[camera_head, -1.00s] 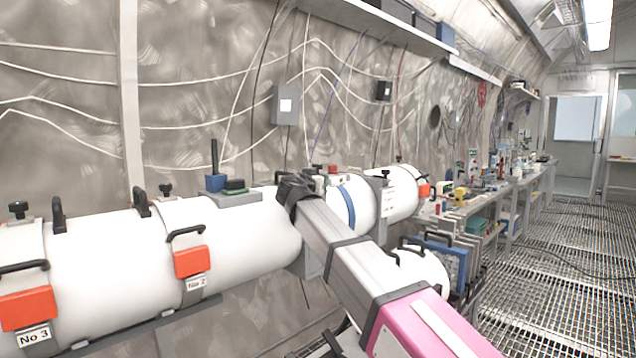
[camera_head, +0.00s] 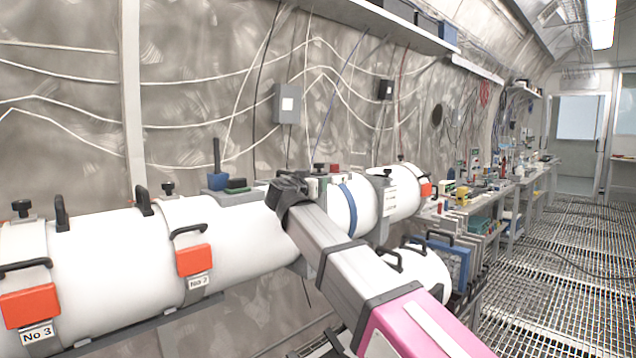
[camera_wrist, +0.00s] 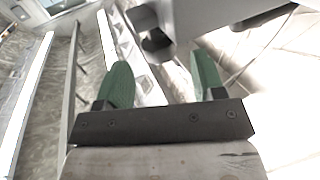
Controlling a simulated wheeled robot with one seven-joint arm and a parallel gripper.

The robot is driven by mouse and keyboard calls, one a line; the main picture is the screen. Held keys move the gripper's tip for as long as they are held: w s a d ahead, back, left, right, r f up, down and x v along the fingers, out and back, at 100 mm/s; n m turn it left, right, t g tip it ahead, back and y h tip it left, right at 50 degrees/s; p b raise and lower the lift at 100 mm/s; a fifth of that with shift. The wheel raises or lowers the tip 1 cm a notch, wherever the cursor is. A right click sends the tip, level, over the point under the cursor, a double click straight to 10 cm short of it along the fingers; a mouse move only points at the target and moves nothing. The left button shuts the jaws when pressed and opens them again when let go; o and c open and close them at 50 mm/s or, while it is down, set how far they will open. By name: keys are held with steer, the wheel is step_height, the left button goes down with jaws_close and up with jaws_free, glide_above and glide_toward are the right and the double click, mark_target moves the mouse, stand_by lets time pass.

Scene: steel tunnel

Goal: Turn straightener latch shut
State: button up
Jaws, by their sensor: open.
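In the wrist view my gripper (camera_wrist: 160,80) is open, with two green fingertips apart. A dark, rounded knob-like part (camera_wrist: 155,45) sits under a grey body (camera_wrist: 215,15), just beyond and between the fingertips. It may be the latch, but the frame does not settle this, and I cannot tell whether the fingers touch it. In the head view my arm reaches to the long white cylinder (camera_head: 245,235), and its dark end (camera_head: 288,190) lies in front of the cylinder's far part. The fingers and any latch there are hidden behind my arm.
Orange boxes (camera_head: 194,260) with number labels hang on the collars of the cylinder. Black handles (camera_head: 189,231) and knobs (camera_head: 168,188) stand out from it. A shorter white cylinder (camera_head: 415,272) lies right of my arm.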

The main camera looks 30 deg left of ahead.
steer(key=s, duration=0.5)
steer(key=shift+s+d, duration=0.1)
steer(key=shift+d, duration=0.1)
